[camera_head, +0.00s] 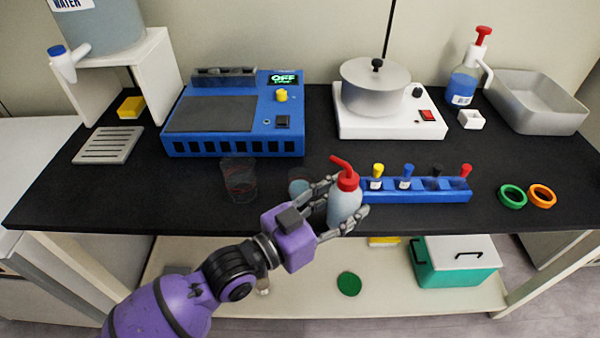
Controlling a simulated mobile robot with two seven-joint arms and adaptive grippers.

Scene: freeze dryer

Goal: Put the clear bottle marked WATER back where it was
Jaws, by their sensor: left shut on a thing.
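A pale, see-through squeeze bottle (345,207) with a red cap and a bent red spout is held upright by my left gripper (350,196). The gripper's fingers close around the bottle's body from the left, at the front edge of the black bench top (110,200). No WATER marking can be read on the side of the bottle that shows. I cannot tell whether its base touches the bench. The word WATER shows on a large tank (105,27) at the top left. My right gripper is not in view.
A blue rack (415,196) with colour-capped vials stands just right of the bottle. A clear beaker (239,182) and a small clear vessel (298,188) are on the left. Green (512,196) and orange rings lie right. A blue machine (235,115) and white hotplate (390,122) stand behind.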

